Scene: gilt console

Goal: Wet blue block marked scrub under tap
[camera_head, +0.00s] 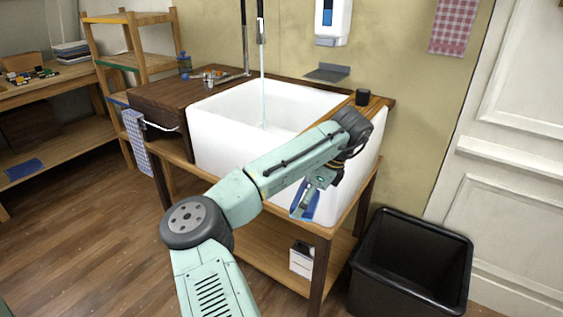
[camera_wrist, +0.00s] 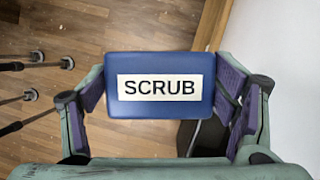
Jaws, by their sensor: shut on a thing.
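The blue block marked SCRUB (camera_wrist: 160,107) is held between the fingers of my gripper in the wrist view, its white label facing the camera. In the head view my gripper (camera_head: 308,193) points down in front of the white sink (camera_head: 212,148), near its front right side, with part of the blue block (camera_head: 309,207) showing below it. The tap (camera_head: 261,32) stands over the sink. A thin pale stream of water (camera_head: 262,95) falls from it into the basin. The block is outside the basin, apart from the stream.
A black bin (camera_head: 415,262) stands at the right. A soap dispenser (camera_head: 332,20) hangs on the wall.

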